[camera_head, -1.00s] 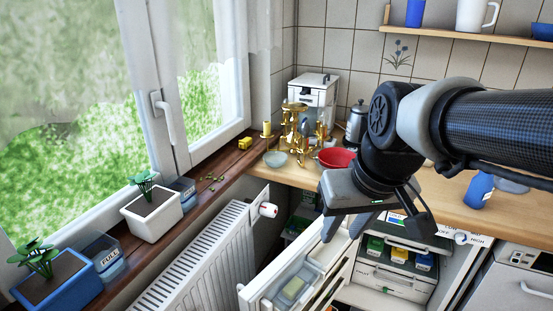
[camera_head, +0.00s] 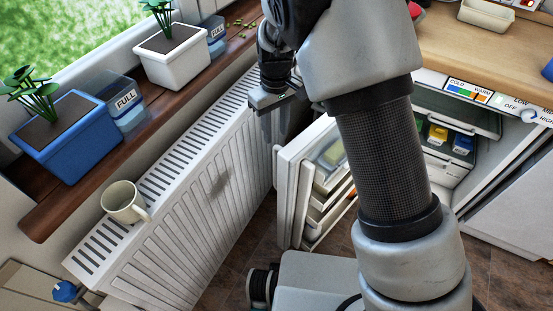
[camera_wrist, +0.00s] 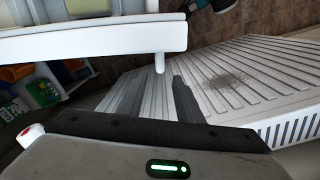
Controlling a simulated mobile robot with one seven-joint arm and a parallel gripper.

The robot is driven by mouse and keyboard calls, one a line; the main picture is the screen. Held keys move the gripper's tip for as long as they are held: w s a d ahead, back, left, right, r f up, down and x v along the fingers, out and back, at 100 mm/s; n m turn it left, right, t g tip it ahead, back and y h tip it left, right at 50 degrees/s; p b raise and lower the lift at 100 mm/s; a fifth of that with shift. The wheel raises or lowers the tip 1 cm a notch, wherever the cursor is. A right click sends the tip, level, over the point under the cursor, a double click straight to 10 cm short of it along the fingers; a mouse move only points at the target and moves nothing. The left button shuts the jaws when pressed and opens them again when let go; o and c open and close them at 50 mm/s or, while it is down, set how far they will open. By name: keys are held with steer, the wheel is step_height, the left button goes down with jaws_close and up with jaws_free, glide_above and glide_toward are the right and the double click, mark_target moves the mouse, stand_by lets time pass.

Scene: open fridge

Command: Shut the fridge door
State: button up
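The white fridge door (camera_head: 289,200) stands open, swung out toward the radiator, with shelves on its inner side. Its white edge and a handle bar cross the upper left of the wrist view (camera_wrist: 95,46). The fridge interior (camera_head: 455,165) shows to the right, partly hidden by my arm. My gripper (camera_head: 274,135) points down at the door's far left side, between door and radiator. In the wrist view its two dark fingers (camera_wrist: 159,76) are apart with nothing held between them. The handle's end lies near the fingertips; I cannot tell whether they touch.
A ribbed white radiator (camera_head: 205,190) stands close to the left of the door. A cup (camera_head: 124,203) sits on it. The sill holds a blue planter (camera_head: 62,150) and a white planter (camera_head: 172,62).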

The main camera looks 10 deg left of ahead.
step_height(320, 180, down, 14)
steer(key=b, duration=0.3)
jaws_close()
